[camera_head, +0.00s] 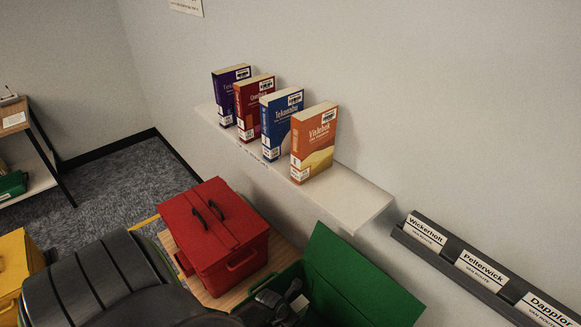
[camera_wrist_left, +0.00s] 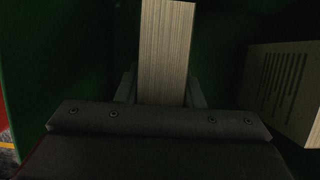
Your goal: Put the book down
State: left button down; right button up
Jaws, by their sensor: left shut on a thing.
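In the left wrist view, a book (camera_wrist_left: 165,50) stands with its pale page edges toward the camera, between the fingers of my left gripper (camera_wrist_left: 160,95). The gripper is shut on it. Dark green walls (camera_wrist_left: 60,50) surround it, so the book is inside the green box. In the head view, my left gripper (camera_head: 290,297) reaches down into the green box, whose raised lid (camera_head: 360,285) stands at the right. The book is hidden in the head view. I cannot tell whether it touches the box's floor. My right gripper is not in view.
A pale slotted object (camera_wrist_left: 285,85) is right of the book in the box. A closed red box (camera_head: 222,235) stands beside the green one. Several books, one orange (camera_head: 314,145), stand on a white wall shelf (camera_head: 350,197). A name-label rail (camera_head: 480,270) is at right.

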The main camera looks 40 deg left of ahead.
pick_arm(q)
jog(key=c, duration=1)
grip_release()
jog(key=shift+f, duration=0.1)
jog(key=shift+o, duration=0.2)
jog(key=p+v, duration=0.3)
jog(key=v, duration=1)
jog(key=shift+w, duration=0.15)
